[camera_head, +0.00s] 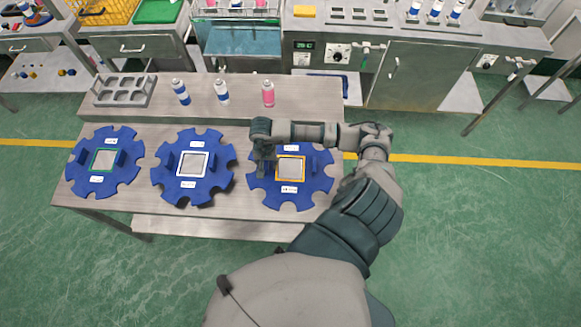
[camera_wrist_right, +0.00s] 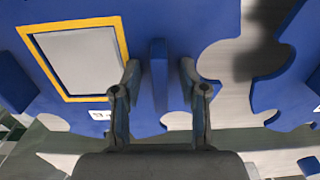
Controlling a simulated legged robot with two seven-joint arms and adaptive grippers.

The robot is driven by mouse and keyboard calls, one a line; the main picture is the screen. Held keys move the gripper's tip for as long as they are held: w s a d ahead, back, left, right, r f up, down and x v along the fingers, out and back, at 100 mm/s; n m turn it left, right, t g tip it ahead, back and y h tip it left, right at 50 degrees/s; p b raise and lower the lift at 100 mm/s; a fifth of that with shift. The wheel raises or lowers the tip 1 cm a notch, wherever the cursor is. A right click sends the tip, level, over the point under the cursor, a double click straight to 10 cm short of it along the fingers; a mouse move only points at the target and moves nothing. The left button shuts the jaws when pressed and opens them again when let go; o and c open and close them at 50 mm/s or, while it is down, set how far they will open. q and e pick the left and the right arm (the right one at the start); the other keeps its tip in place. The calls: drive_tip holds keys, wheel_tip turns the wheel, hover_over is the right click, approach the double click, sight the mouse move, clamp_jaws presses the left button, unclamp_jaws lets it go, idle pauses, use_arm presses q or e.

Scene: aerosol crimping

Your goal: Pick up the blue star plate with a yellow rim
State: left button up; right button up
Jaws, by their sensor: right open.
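The blue star plate with a yellow rim (camera_head: 315,183) lies flat at the right end of the table's lower front surface. Its yellow square frame (camera_head: 291,180) surrounds a grey centre. In the right wrist view the plate (camera_wrist_right: 200,20) fills the upper part, with the yellow frame (camera_wrist_right: 75,97) at left. My right gripper (camera_head: 265,168) is over the plate's left side. In the wrist view its two open fingers (camera_wrist_right: 160,85) stand on either side of an upright blue tab (camera_wrist_right: 158,75), with gaps between. My left gripper is not in view.
A white-rimmed blue plate (camera_head: 170,180) lies just left, and a green-rimmed one (camera_head: 78,160) at far left. A grey rack (camera_head: 124,90), two blue-white cans (camera_head: 181,92) and a pink can (camera_head: 268,93) stand on the raised back shelf. The table's front edge is close to the plates.

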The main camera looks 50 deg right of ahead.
drive_tip(key=shift+s, duration=0.1)
clamp_jaws()
drive_tip(key=shift+r, duration=0.15)
